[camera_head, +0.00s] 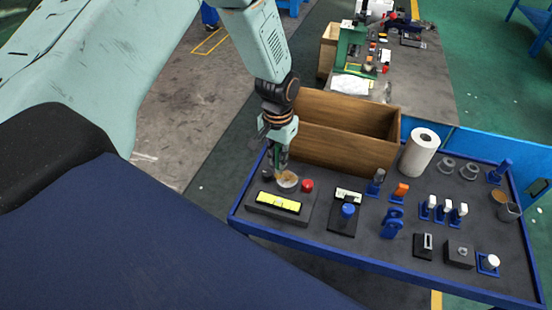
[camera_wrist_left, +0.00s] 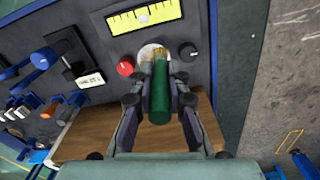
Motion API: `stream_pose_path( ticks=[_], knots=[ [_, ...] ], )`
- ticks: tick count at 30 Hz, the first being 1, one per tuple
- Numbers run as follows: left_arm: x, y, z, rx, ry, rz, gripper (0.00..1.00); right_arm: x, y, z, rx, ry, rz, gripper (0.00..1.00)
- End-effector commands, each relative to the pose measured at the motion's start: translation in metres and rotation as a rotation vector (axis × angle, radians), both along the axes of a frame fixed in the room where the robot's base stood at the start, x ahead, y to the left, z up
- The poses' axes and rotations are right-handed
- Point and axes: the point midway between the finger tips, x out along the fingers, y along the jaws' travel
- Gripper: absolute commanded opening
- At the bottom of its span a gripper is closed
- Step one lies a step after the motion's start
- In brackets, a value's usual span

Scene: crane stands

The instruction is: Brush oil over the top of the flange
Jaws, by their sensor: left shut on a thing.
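My left gripper (camera_head: 278,158) is shut on a green-handled brush (camera_wrist_left: 160,98) and points down over the left end of the blue-edged table. The brush's amber tip (camera_wrist_left: 160,65) is over a round pale flange (camera_head: 287,181), which also shows in the wrist view (camera_wrist_left: 145,53). The brush tip covers part of the flange. I cannot tell whether they touch. The flange sits on a dark fixture beside a red knob (camera_head: 307,185), a black knob (camera_head: 267,175) and a yellow gauge strip (camera_head: 278,203). My right gripper is not in view.
The blue-edged table (camera_head: 350,262) carries a wooden box (camera_head: 345,140) close behind my gripper. A paper roll (camera_head: 420,152), grey rings (camera_head: 470,170), a cup (camera_head: 509,212) and several small blue fixtures stand to the right. A workbench (camera_head: 425,75) is farther back.

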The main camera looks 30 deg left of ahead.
Motion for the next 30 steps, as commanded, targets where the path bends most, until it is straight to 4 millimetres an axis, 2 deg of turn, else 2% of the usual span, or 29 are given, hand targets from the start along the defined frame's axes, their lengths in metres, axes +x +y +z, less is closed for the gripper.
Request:
stream_pose_path(
  ticks=[1, 13, 30],
  knots=[
    [0.000, -0.001, 0.010, 0.000, -0.001, -0.001, 0.00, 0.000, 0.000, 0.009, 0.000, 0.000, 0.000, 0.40],
    [-0.002, -0.004, 0.044, 0.000, 0.000, -0.002, 0.00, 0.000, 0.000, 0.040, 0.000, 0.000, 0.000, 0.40],
    [-0.004, -0.004, 0.046, 0.000, 0.000, -0.002, 0.00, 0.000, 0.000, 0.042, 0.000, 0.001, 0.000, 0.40]
  ],
)
